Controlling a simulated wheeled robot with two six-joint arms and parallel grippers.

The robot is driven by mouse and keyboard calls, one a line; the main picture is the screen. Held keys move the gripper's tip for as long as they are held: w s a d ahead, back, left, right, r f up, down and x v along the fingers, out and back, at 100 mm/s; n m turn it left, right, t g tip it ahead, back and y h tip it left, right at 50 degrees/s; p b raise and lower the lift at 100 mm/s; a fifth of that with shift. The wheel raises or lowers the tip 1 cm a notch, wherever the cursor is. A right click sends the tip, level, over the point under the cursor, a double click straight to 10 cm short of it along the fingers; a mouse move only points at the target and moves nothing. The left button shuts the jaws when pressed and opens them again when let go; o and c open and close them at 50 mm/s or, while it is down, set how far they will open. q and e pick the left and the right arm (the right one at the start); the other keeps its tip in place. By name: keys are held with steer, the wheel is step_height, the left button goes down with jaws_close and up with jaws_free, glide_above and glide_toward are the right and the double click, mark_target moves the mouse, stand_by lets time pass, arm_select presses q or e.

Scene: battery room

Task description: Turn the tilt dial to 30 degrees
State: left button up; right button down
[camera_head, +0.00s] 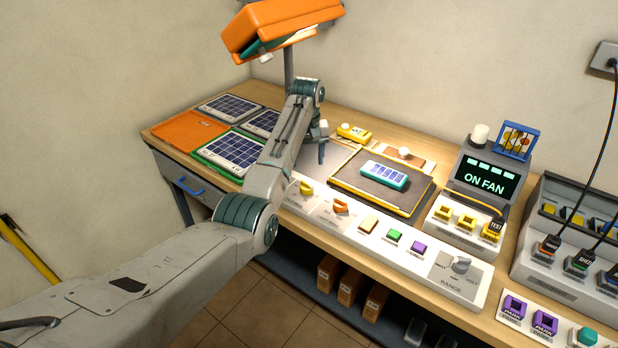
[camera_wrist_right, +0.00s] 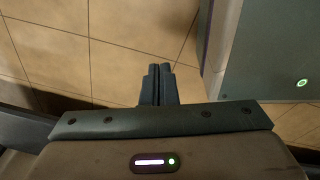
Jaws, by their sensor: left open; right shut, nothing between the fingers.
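Two dials sit on the white control strip (camera_head: 372,240) along the bench front in the head view: a yellow dial (camera_head: 304,188) and an orange dial (camera_head: 341,206). Their labels are too small to read, so I cannot tell which is the tilt dial or its angle. A grey dial (camera_head: 461,264) marked RANGE is farther right. My left gripper (camera_head: 322,154) points down behind the yellow dial, apart from it, partly hidden by its own wrist; it is open. My right gripper (camera_wrist_right: 158,72) shows in the right wrist view, shut and empty above the floor.
An orange lamp (camera_head: 270,22) overhangs the bench. Solar panels (camera_head: 231,150) and an orange tray (camera_head: 188,133) lie at the left. A teal solar cell (camera_head: 384,174) rests on a dark mat (camera_head: 414,189). An ON FAN display unit (camera_head: 484,179) stands right. Coloured buttons (camera_head: 394,235) line the strip.

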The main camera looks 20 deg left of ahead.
mark_target(307, 182)
arm_select(q)
steer(key=f, duration=0.2)
steer(key=s+f+p, duration=0.1)
steer(key=f, duration=0.1)
steer(key=shift+f, duration=0.1)
steer(key=f, duration=0.3)
steer(key=shift+w+p, duration=0.2)
steer(key=shift+p, duration=0.15)
steer(key=shift+f, duration=0.95)
steer(key=c, duration=1)
arm_select(e)
steer(key=shift+s+d+r, duration=0.2)
steer(key=shift+s+r, duration=0.75)
steer(key=shift+r, duration=0.2)
